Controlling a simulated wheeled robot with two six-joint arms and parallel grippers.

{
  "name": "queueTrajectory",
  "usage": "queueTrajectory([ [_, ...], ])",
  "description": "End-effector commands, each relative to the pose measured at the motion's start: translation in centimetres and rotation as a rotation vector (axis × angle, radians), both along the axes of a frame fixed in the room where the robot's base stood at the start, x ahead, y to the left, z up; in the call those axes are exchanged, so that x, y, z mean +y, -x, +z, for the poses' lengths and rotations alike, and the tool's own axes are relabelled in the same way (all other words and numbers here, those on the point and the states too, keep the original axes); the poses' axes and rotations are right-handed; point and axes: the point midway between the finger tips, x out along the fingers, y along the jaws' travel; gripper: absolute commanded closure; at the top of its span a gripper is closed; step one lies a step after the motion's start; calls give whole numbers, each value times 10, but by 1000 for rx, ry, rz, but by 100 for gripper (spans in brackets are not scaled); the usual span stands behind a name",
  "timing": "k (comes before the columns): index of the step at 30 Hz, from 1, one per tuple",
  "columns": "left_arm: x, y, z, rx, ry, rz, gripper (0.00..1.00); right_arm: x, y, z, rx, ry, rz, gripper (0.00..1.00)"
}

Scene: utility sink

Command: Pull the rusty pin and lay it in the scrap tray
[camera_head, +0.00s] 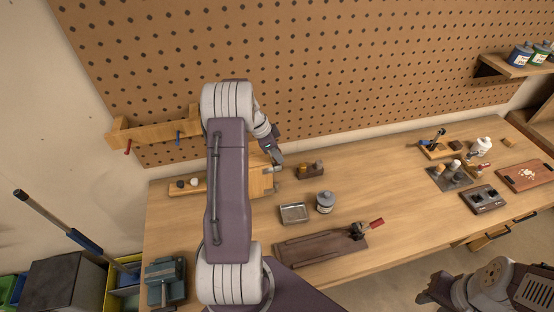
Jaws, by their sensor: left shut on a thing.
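My left gripper (273,153) points down at the right end of a light wooden block (260,182) on the bench. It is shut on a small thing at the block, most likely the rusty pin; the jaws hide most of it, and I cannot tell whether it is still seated. A small grey metal piece (278,169) shows just under the fingertips. A shallow metal tray (294,213), which looks like the scrap tray, lies empty in front of the block.
A grey-lidded jar (325,202) stands right beside the tray. A small brown block (311,170) lies behind it. A dark board (320,246) with a red-handled clamp lies in front. A vise (164,281) is at the front left. The bench middle right is clear.

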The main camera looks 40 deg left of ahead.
Motion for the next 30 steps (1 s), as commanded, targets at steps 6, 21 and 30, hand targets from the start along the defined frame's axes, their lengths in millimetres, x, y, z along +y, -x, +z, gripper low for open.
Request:
queueTrajectory([
  [6, -27, 10, 28, -4, -3, -3, 100, 0, 0, -25, 0, 0, 0, 64],
  [21, -107, 40, 83, -2, 0, -1, 100, 0, 0, -51, 0, 0, 0, 64],
  [30, -109, 42, 85, 0, 0, 0, 100, 0, 0, -51, 0, 0, 0, 64],
])
